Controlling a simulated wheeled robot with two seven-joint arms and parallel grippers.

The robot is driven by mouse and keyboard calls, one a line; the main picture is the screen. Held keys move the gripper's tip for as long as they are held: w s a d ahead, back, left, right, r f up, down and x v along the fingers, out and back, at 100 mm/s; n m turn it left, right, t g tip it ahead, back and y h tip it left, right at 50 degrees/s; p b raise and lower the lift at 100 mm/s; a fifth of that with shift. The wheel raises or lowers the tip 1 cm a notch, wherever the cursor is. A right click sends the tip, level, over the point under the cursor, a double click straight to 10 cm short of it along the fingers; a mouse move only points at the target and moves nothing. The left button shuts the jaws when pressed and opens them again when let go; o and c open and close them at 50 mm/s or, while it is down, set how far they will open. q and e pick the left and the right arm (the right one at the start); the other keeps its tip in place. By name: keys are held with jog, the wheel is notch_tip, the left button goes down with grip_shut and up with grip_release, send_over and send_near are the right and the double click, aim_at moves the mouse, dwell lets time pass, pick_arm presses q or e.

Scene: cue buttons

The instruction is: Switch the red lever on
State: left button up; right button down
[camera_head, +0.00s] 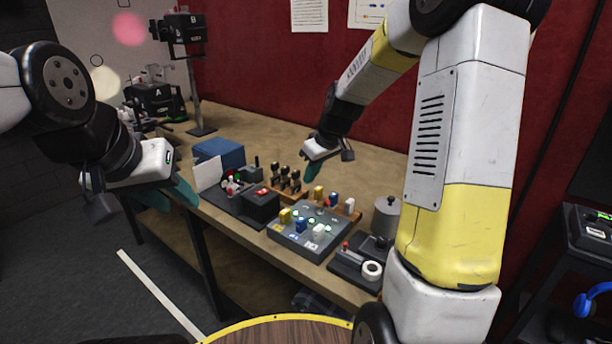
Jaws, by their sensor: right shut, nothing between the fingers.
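A small lever with a red tip (345,246) stands on a dark base at the right front of the table; its on or off position is too small to tell. My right gripper (312,172) is shut and empty, hanging over the back of the table, above and apart from the lever and the button panel. My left gripper (172,197) is at the table's left front edge, far from the lever.
A grey panel (285,238) carries yellow, blue and white blocks and lit green buttons. A black box (262,207) with a red button stands left of it. The table's back (260,130) is clear.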

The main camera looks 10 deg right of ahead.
jog(key=s+d+r, duration=0.5)
jog(key=r, duration=0.1)
jog(key=shift+s+r, duration=0.25)
jog(key=shift+s, duration=0.15)
